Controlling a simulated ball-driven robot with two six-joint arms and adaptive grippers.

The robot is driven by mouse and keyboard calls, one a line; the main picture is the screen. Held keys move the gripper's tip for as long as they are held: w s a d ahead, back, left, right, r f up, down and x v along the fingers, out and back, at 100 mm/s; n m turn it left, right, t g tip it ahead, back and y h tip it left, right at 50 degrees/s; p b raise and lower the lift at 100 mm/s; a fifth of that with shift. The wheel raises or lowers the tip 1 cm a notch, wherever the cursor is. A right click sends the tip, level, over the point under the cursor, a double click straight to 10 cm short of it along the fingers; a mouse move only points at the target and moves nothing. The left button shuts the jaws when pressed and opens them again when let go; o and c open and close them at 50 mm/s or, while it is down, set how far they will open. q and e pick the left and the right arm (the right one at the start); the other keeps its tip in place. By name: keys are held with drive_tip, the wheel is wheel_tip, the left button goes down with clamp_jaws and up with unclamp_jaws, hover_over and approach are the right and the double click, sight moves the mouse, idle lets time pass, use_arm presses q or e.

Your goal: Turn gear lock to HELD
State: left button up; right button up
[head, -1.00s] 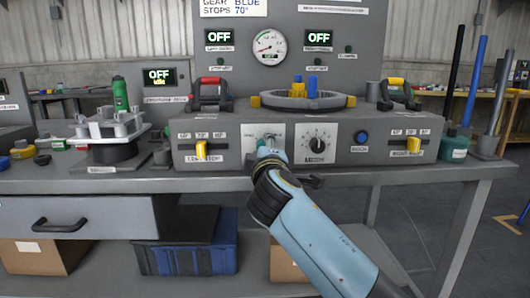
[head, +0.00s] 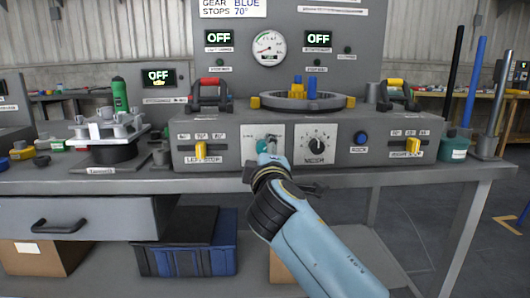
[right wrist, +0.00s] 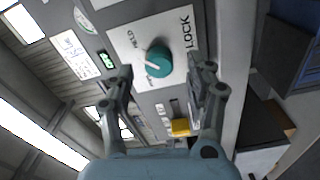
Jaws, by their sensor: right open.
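The gear lock is a round teal knob (right wrist: 158,62) on a white plate (right wrist: 124,38) lettered LOCK in the right wrist view. A white pointer line on the knob points to the left side of that picture, toward a small label that I cannot read clearly. Another label, apparently HELD, stands near the plate's upper left. In the head view the knob (head: 262,146) shows partly behind my right gripper (head: 270,160). In the right wrist view my right gripper (right wrist: 160,68) is open, its fingers on either side of the knob with visible gaps. My left gripper is out of view.
A black dial (head: 316,145) sits right of the knob on the same panel. Yellow sliders stand to the left (head: 201,151) and right (head: 413,146). A ring with blue and yellow posts (head: 332,101) is above. The bench front edge runs below the panel.

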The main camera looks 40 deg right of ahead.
drive_tip(key=v, duration=0.4)
drive_tip(key=shift+s+a, duration=0.2)
drive_tip(key=shift+s, duration=0.15)
drive_tip(key=shift+s, duration=0.1)
drive_tip(key=s+a+f+g+y+p, duration=0.1)
drive_tip(key=s+f+g+y, duration=0.3)
drive_tip(key=f, duration=0.8)
drive_tip(key=s+f+g+p, duration=0.1)
drive_tip(key=s+f, duration=0.5)
drive_tip(key=f, duration=0.6)
drive_tip(key=s+a+f+g+y+p, duration=0.1)
drive_tip(key=s+f+g+y+p, duration=0.3)
drive_tip(key=f, duration=0.8)
drive_tip(key=s+f+m+g, duration=0.2)
drive_tip(key=s+f, duration=0.4)
drive_tip(key=s, duration=0.6)
drive_tip(key=s+f+m+g+b, duration=0.1)
drive_tip(key=s+f, duration=0.4)
drive_tip(key=s, duration=0.8)
drive_tip(key=s+f+m+g, duration=0.3)
drive_tip(key=s+f+m, duration=0.2)
drive_tip(key=s, duration=0.8)
drive_tip(key=shift+d+f, duration=0.25)
drive_tip(key=shift+f, duration=0.55)
drive_tip(key=shift+w+m, duration=0.15)
drive_tip(key=shift+m, duration=0.25)
drive_tip(key=shift+c, duration=0.3)
